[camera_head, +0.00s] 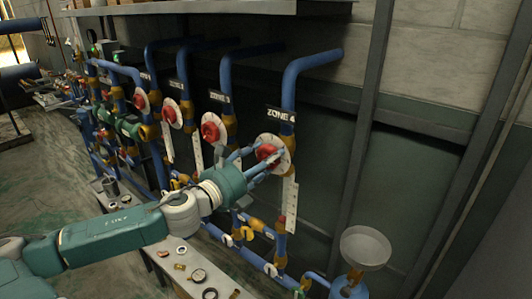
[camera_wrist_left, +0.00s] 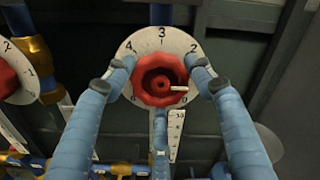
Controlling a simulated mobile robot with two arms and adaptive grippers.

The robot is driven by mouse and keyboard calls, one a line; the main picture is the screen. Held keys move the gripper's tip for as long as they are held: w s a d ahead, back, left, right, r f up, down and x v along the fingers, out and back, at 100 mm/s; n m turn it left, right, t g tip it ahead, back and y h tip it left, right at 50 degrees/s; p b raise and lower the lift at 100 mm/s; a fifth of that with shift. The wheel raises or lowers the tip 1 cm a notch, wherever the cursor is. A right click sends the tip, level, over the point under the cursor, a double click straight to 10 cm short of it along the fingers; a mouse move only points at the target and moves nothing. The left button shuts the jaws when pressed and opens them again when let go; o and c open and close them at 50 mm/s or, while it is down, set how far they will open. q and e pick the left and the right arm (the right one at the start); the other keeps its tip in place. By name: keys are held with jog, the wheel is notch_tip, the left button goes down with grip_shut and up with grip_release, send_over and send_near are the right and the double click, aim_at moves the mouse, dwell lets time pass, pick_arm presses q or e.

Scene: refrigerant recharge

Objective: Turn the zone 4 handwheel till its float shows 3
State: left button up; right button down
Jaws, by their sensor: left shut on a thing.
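The red zone 4 handwheel (camera_head: 267,152) sits on a round white dial (camera_head: 285,160) under the "ZONE 4" label (camera_head: 280,115). My left gripper (camera_head: 262,156) reaches it from the left. In the left wrist view the fingers (camera_wrist_left: 160,76) lie on either side of the red handwheel (camera_wrist_left: 158,92), shut on it. The dial (camera_wrist_left: 162,38) shows 4, 3 and 2 across its top. A pale pointer (camera_wrist_left: 179,88) on the wheel points right. A white scale (camera_head: 291,205) hangs below the dial; its float reading is too small to tell. My right gripper is out of view.
More red handwheels on blue pipes stand to the left, the nearest under the zone 3 label (camera_head: 219,96). A grey funnel-like pan (camera_head: 366,247) is at lower right. A bench (camera_head: 150,262) with small parts lies below my left arm. A shelf (camera_head: 200,8) runs overhead.

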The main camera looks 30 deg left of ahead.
pick_arm(q)
jog(key=n+p, duration=0.1)
jog(key=n, duration=0.1)
jog(key=n+p, duration=0.1)
jog(key=n, duration=0.1)
jog(key=shift+a+r+n+p, duration=0.15)
jog(key=shift+r+n+p, duration=0.15)
jog(key=shift+r+n, duration=0.1)
jog(key=n+p, duration=0.2)
jog(key=n, duration=0.1)
jog(key=shift+n, duration=0.3)
jog(key=n+p, duration=0.2)
jog(key=n, duration=0.2)
jog(key=shift+f, duration=0.1)
jog(key=shift+f+n+p, duration=0.1)
jog(key=shift+n+p, duration=0.8)
jog(key=shift+n, duration=0.5)
jog(key=shift+f, duration=0.1)
jog(key=o, duration=0.9)
jog(key=shift+o, duration=1.2)
jog(key=shift+f, duration=0.1)
jog(key=shift+s, duration=0.1)
